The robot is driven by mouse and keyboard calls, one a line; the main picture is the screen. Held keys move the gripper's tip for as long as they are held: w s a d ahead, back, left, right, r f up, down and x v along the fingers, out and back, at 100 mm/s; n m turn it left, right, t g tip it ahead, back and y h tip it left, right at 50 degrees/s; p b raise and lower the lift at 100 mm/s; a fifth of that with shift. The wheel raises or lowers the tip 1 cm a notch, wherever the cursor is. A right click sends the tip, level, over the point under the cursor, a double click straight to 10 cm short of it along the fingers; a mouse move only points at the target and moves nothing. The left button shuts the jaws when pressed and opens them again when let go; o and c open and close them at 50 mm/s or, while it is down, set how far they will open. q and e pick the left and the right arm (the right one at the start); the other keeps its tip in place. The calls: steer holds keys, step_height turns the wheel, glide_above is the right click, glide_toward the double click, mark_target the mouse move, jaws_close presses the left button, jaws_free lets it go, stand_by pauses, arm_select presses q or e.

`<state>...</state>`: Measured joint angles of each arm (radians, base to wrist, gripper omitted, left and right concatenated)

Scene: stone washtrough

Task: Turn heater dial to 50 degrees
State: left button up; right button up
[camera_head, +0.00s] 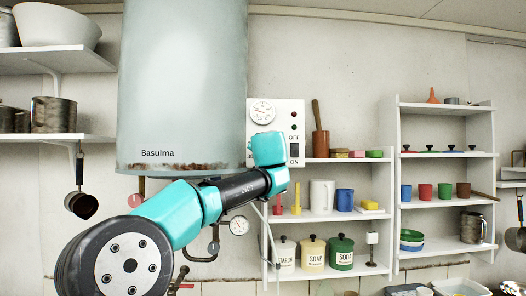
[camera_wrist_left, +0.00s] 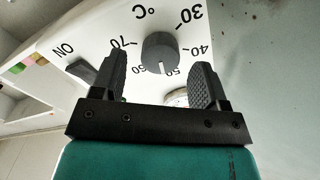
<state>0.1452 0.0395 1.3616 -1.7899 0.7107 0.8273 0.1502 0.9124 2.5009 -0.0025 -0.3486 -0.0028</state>
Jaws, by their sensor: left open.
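The heater dial (camera_wrist_left: 160,47) is a dark grey round knob on a white panel (camera_wrist_left: 90,35) with degree marks from 30 to 70, seen upside down in the left wrist view. Its white pointer line sits close to the 50, in the gap towards 60. My left gripper (camera_wrist_left: 159,62) is open, its fingers on either side of the knob, apparently apart from it. In the head view my left wrist hides the dial on the heater's white control panel (camera_head: 292,119). My right gripper is not in view.
The large grey heater tank (camera_head: 182,80) hangs left of the panel. An ON/OFF switch (camera_head: 294,152) is close to my left wrist; it also shows in the left wrist view (camera_wrist_left: 82,70). A round gauge (camera_head: 262,112) sits above the wrist. Shelves (camera_head: 335,215) with containers stand right and below.

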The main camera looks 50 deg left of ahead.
arm_select(q)
steer(key=shift+x, duration=1.2)
steer(key=shift+c, duration=0.4)
steer(key=c, duration=0.9)
steer(key=shift+o, duration=0.2)
steer(key=shift+n, duration=1.2)
steer(key=o, duration=0.9)
steer(key=shift+o, duration=0.2)
steer(key=v, duration=1.7)
steer(key=shift+d, duration=0.2)
